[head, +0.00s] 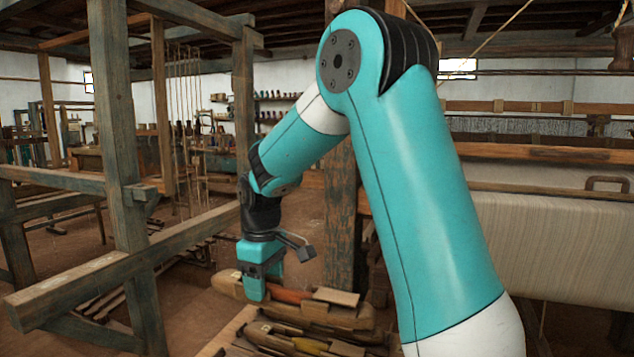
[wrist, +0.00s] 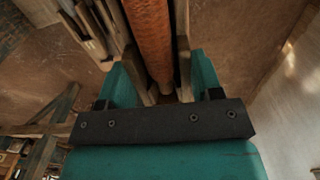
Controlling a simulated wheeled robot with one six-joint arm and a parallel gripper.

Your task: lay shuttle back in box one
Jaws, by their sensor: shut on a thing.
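My gripper (head: 262,286) is shut on a wooden shuttle (head: 338,297) with an orange-red filling, pointing down over it. In the wrist view the teal fingers (wrist: 160,84) stand on either side of the shuttle's wooden walls, and its orange-red middle (wrist: 150,35) runs between them. In the head view the shuttle lies roughly level, its pale left tip (head: 226,284) sticking out past the gripper. Several other shuttles (head: 300,344) lie just below it in a wooden box or tray (head: 226,331). I cannot tell whether the held shuttle touches them. No label shows which box is box one.
A dark post (head: 341,225) rises behind the box. A loom with pale cloth (head: 550,240) fills the right. Bare floor (head: 180,310) shows left of the box.

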